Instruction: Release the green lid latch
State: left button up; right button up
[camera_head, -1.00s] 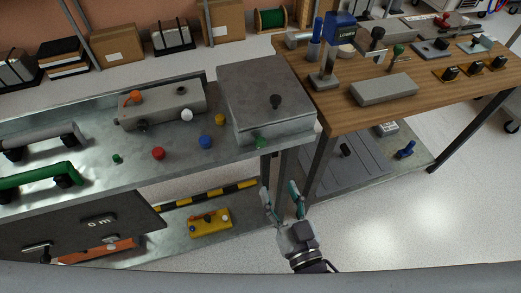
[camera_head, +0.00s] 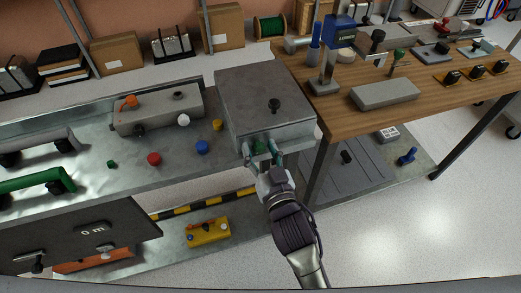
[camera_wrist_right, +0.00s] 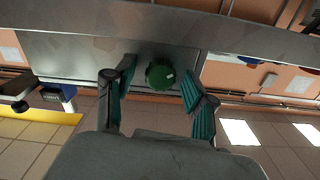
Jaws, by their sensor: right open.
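The green lid latch (camera_head: 260,147) is a round knob on the front face of the grey metal box, below its lid (camera_head: 262,88). My right gripper (camera_head: 262,155) is at the front of the box, with its teal fingers on either side of the latch. In the right wrist view the green latch (camera_wrist_right: 160,76) lies between the two open fingertips (camera_wrist_right: 157,85), with gaps on both sides. The lid looks closed. My left gripper is not in view.
A wooden table (camera_head: 350,120) with tools stands close on the right. A yellow box (camera_head: 208,232) is on the lower shelf.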

jog(key=shift+c, duration=0.3)
grip_shut()
jog(key=shift+n, duration=0.3)
jog(key=shift+r+n+p, duration=0.1)
jog(key=shift+n+p, duration=0.6)
jog(key=shift+n, duration=0.2)
jog(key=n+p, duration=0.1)
jog(key=n, duration=0.1)
jog(key=shift+n, duration=0.3)
jog(key=n+p, duration=0.1)
jog(key=n, duration=0.2)
jog(key=shift+a, duration=0.1)
jog(key=shift+n, duration=1.5)
